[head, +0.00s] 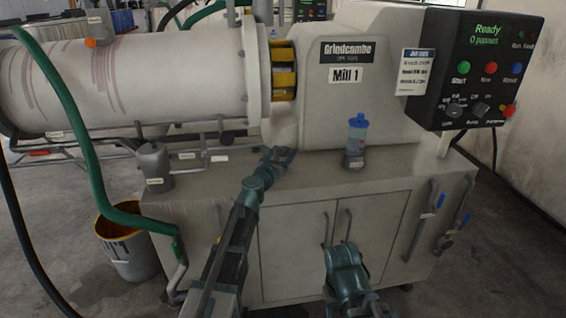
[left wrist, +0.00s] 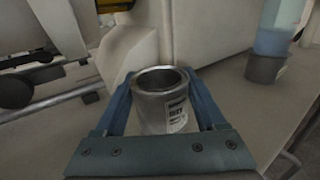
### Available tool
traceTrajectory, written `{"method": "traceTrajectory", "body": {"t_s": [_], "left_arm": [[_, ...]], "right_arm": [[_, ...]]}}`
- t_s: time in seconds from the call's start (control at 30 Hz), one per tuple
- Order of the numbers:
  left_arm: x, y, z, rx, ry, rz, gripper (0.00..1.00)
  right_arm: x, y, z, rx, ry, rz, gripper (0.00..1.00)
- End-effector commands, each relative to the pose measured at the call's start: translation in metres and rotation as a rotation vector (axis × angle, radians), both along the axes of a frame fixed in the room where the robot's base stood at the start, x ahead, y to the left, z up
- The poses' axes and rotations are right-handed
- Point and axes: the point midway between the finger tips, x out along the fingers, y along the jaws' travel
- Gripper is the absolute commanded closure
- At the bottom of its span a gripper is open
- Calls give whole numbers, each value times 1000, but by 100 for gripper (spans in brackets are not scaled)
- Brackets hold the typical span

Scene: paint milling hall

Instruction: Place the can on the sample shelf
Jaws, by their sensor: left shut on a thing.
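My left gripper (head: 279,156) is over the back part of the bench top, below the mill. In the left wrist view its two blue fingers (left wrist: 162,108) are shut on a grey metal can (left wrist: 150,115), one on each side. The can is open at the top, looks upright and has a white label with dark print. I cannot tell whether its base touches the bench top. In the head view the can is hidden by the gripper. My right arm shows low in the middle, but its fingers are not visible. I cannot make out a sample shelf.
The bench (head: 330,190) carries the mill (head: 345,100). A clear bottle with a blue cap (head: 357,135) stands on a dark base right of my gripper. A grey pot (head: 153,165) stands at left. A green hose (head: 75,120) and bucket (head: 130,255) are further left.

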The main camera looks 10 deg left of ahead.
Motion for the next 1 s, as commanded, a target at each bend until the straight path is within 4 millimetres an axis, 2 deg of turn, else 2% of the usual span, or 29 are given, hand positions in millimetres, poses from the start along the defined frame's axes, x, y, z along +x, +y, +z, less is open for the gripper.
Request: {"method": "traceTrajectory", "body": {"t_s": [0.03, 0.13, 0.57, 0.6, 0.73, 1.0], "left_arm": [[0, 0, -14, 0, 0, 0, 91], [0, 0, -23, 0, 0, 0, 91], [0, 0, -26, 0, 0, 0, 91], [0, 0, -24, 0, 0, 0, 22], [0, 0, -24, 0, 0, 0, 0], [0, 0, -23, 0, 0, 0, 0]], "right_arm": [[0, 0, -13, 0, 0, 0, 50], [0, 0, -23, 0, 0, 0, 50], [0, 0, -26, 0, 0, 0, 50], [0, 0, -24, 0, 0, 0, 50], [0, 0, -24, 0, 0, 0, 50], [0, 0, -23, 0, 0, 0, 50]]}}
